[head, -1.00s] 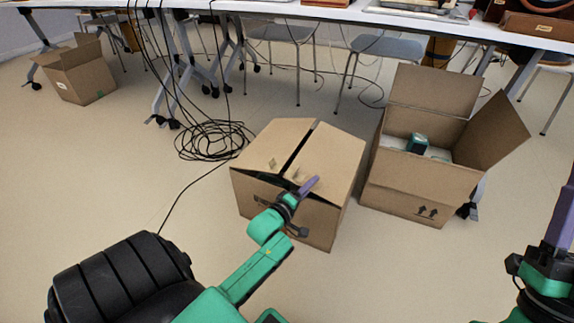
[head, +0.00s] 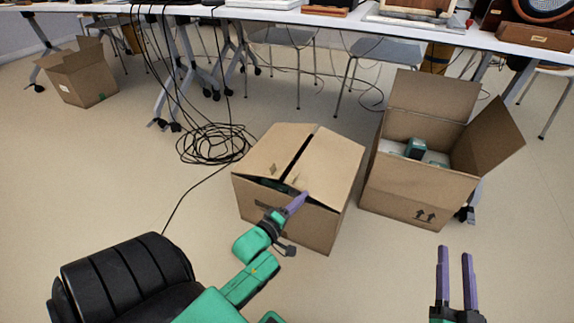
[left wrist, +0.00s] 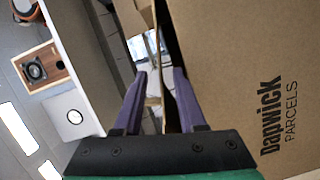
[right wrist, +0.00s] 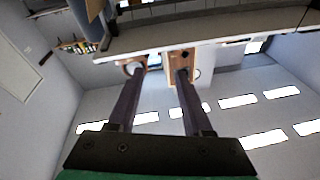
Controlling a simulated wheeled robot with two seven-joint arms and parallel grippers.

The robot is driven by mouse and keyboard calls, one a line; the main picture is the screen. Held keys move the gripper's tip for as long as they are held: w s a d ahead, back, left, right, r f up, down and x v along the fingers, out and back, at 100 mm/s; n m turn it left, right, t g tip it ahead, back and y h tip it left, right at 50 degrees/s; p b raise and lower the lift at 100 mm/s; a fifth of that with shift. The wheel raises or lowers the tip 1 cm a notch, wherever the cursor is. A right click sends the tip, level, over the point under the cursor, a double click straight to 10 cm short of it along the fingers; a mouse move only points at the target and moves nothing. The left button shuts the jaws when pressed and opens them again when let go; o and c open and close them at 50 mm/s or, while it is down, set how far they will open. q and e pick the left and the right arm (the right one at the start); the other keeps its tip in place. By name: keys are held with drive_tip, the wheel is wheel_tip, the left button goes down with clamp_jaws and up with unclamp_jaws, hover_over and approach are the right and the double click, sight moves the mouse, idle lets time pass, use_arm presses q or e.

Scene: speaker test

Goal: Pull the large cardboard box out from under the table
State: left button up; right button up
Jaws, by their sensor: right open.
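A large cardboard box (head: 330,165) with nearly closed top flaps stands on the floor in front of the table (head: 340,18). Its printed side (left wrist: 260,60) fills the right of the left wrist view. My left gripper (head: 297,203) is at the upper front of this box. In the left wrist view its fingers (left wrist: 160,73) are apart, with a cardboard edge showing between them; I cannot tell whether they touch it. My right gripper (head: 454,250) is open and empty, in front of a second, open cardboard box (head: 410,190). Its fingers (right wrist: 158,70) are also apart in the right wrist view.
Black cables (head: 215,143) lie coiled left of the middle box. Another box (head: 85,82) stands far left. Chairs (head: 385,48) are under the table. A black rounded object (head: 125,280) is at lower left.

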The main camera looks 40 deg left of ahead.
use_arm(q)
drive_tip(key=s+p, duration=0.2)
drive_tip(key=s, duration=0.4)
drive_tip(key=shift+r, duration=0.2)
use_arm(e)
drive_tip(key=s+f+g, duration=0.3)
drive_tip(key=s+f, duration=0.3)
drive_tip(key=f, duration=0.3)
drive_tip(key=s+a+f+g+h, duration=0.1)
drive_tip(key=s+f+g, duration=0.2)
drive_tip(key=f, duration=0.6)
drive_tip(key=s, duration=0.2)
drive_tip(key=shift+s+f+m+g, duration=0.15)
drive_tip(key=shift+s+m+g, duration=0.2)
drive_tip(key=shift+m+g, duration=0.05)
drive_tip(key=shift+a, duration=0.1)
